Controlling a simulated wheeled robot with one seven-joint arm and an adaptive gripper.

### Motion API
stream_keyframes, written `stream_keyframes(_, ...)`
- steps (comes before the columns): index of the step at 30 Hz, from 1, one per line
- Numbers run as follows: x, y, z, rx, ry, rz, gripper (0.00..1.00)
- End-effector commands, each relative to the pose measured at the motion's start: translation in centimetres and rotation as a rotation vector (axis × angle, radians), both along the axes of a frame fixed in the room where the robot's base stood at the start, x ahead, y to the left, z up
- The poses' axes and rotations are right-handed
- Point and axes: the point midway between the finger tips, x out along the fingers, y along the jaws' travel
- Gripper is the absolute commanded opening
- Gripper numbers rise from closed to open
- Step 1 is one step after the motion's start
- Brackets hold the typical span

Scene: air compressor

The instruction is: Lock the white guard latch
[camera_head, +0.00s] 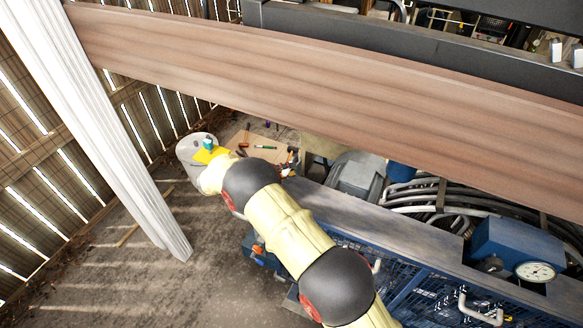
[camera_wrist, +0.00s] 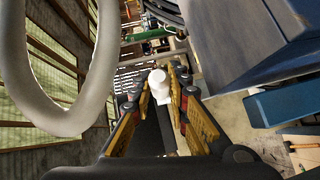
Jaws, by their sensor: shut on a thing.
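In the wrist view, my gripper (camera_wrist: 160,76) has its two orange-and-dark fingers closed around a white rounded piece (camera_wrist: 159,90), which looks like the white guard latch. The piece sits between the fingertips, and its lower part is hidden by the fingers. I cannot tell from this view how far the latch is turned.
A thick white curved bar (camera_wrist: 62,110) fills the wrist view's left side. A blue-grey casing (camera_wrist: 245,45) is close on the right.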

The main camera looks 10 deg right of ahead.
Motion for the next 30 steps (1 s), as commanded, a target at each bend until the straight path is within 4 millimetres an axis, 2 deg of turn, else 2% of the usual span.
stream_keyframes(18, -0.02, 0.42, -0.13, 0.001, 0.000, -0.026, 0.00)
stream_keyframes(19, -0.01, 0.41, -0.12, 0.001, 0.000, -0.026, 0.18)
stream_keyframes(28, -0.01, 0.43, -0.04, 0.001, 0.000, -0.026, 0.35)
stream_keyframes(30, -0.01, 0.44, -0.03, 0.001, 0.000, -0.026, 0.36)
